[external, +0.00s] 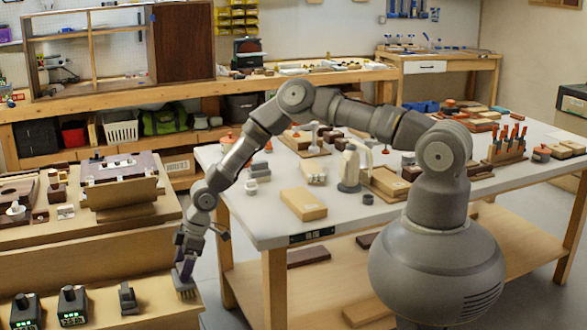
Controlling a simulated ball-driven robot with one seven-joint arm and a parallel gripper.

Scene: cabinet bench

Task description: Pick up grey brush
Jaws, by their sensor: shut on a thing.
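My gripper (184,262) reaches down at the right end of the low wooden ledge (158,298). It is shut on the brush (185,289). The brush's dark greyish body is partly hidden by the fingers, and its pale tan bristles point down close to the ledge top. I cannot tell whether the bristles touch the ledge.
A small dark block-like item (127,298) and two black devices with green displays, one of them here (72,305), stand on the ledge to the left. A higher wooden bench (60,238) rises behind. A white-topped table (262,215) full of items stands to the right.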

